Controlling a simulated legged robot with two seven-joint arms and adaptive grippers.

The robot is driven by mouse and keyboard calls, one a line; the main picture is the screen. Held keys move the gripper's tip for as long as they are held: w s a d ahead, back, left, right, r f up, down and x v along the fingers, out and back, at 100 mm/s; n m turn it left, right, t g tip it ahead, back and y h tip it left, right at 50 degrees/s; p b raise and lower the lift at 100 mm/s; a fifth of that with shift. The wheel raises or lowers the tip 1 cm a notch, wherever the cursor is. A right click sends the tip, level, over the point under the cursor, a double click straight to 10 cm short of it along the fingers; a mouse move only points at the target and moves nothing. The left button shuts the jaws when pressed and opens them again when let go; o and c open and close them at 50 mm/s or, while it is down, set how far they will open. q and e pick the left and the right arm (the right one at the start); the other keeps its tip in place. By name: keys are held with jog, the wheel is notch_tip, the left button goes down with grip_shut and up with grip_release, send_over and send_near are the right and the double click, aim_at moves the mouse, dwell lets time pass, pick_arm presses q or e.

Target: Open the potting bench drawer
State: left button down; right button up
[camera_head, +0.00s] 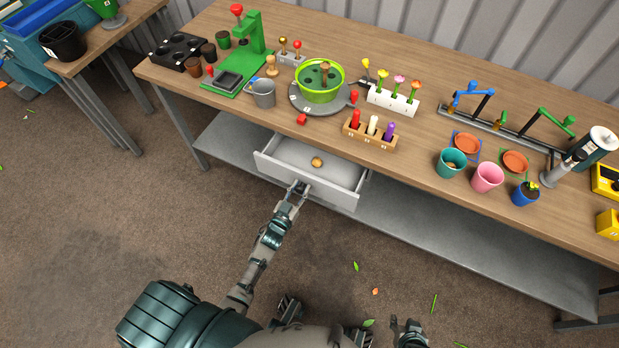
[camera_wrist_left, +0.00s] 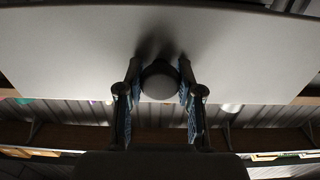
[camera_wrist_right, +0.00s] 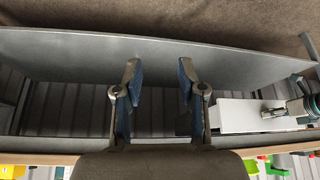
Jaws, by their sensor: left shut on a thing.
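The potting bench drawer (camera_head: 333,192) is pulled out from under the bench top, and its pale inside shows in the head view. A small tan round thing (camera_head: 317,162) lies inside it. My left gripper (camera_head: 298,188) is at the front face of the drawer, shut on the knob. The left wrist view shows the round grey knob (camera_wrist_left: 160,82) between the two fingers, with the drawer front (camera_wrist_left: 75,60) behind it. My right gripper (camera_head: 409,330) is low at the bottom of the head view, away from the bench. In the right wrist view its fingers (camera_wrist_right: 160,75) are apart and empty.
The bench top (camera_head: 410,145) holds a green press, a lime bowl (camera_head: 320,80), a bottle rack (camera_head: 370,135), pots and other tools. A grey lower shelf (camera_head: 460,235) runs beneath. The floor before the bench is clear except for scattered leaves.

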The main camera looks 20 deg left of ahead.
pick_arm(q)
jog(key=s, duration=0.1)
jog(key=s+p, duration=0.1)
jog(key=s, duration=0.1)
jog(key=shift+s+a+r, duration=0.1)
jog(key=shift+a+r, duration=0.1)
jog(key=shift+a, duration=0.15)
jog(key=shift+s+p, duration=0.4)
jog(key=shift+s, duration=0.4)
pick_arm(e)
jog(key=s+d+f+g, duration=0.1)
jog(key=s+d+g, duration=0.15)
jog(key=s, duration=0.35)
pick_arm(q)
jog(key=s+p, duration=0.4)
jog(key=s, duration=0.8)
jog(key=shift+s, duration=0.25)
pick_arm(e)
notch_tip(320, 180, down, 13)
jog(key=g, duration=0.1)
jog(key=shift+w+a+r+h, duration=0.15)
jog(key=shift+w+a+h, duration=0.2)
jog(key=shift+a+h, duration=0.1)
pick_arm(q)
jog(key=shift+f, duration=0.1)
jog(key=c, duration=0.7)
grip_release()
jog(key=shift+c, duration=0.2)
jog(key=shift+s, duration=0.15)
